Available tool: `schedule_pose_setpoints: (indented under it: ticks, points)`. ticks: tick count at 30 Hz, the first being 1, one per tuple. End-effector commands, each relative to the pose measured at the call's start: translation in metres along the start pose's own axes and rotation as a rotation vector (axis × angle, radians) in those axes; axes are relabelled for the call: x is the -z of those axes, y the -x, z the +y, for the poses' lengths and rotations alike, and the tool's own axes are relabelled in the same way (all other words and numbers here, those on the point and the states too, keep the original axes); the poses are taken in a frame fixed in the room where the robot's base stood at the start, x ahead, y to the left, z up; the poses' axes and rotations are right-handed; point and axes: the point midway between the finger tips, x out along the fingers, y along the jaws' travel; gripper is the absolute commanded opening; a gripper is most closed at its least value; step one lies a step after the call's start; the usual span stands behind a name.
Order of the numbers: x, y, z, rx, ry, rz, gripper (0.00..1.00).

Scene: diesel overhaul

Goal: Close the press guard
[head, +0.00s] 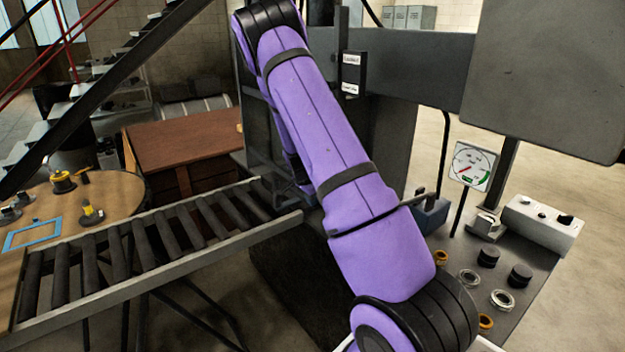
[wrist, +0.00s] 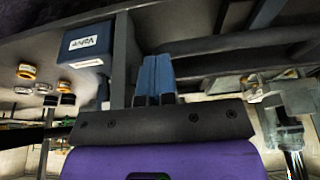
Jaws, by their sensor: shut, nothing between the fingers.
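The press (head: 400,60) is the large grey machine in the middle and right of the head view, much of it behind my purple arm. I cannot tell for sure which part is its guard. In the wrist view my gripper (wrist: 156,78) shows as two blue fingers, shut together with nothing between them. A grey upright bar (wrist: 120,60) stands just left of the fingers, and dark horizontal bars (wrist: 240,50) run to their right. Whether the fingers touch either is unclear. The gripper is hidden behind my arm in the head view.
A roller conveyor (head: 150,245) crosses the left, beside a round wooden table (head: 120,190). A blue box labelled "Valve" (wrist: 88,42) is close left of the fingers.

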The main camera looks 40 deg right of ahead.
Motion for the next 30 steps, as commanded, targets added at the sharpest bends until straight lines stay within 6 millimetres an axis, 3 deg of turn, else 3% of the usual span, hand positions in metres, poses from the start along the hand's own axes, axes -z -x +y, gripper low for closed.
schedule_pose_setpoints:
  ticks: [6, 12, 24, 30]
  points:
    - [-0.008, -0.025, 0.000, 0.000, 0.001, 0.000, 0.00]
    - [-0.010, -0.031, 0.000, 0.000, 0.000, -0.001, 0.00]
    - [-0.011, -0.032, 0.002, -0.005, 0.002, -0.003, 0.00]
    - [0.004, -0.012, 0.000, 0.003, -0.001, -0.001, 0.00]
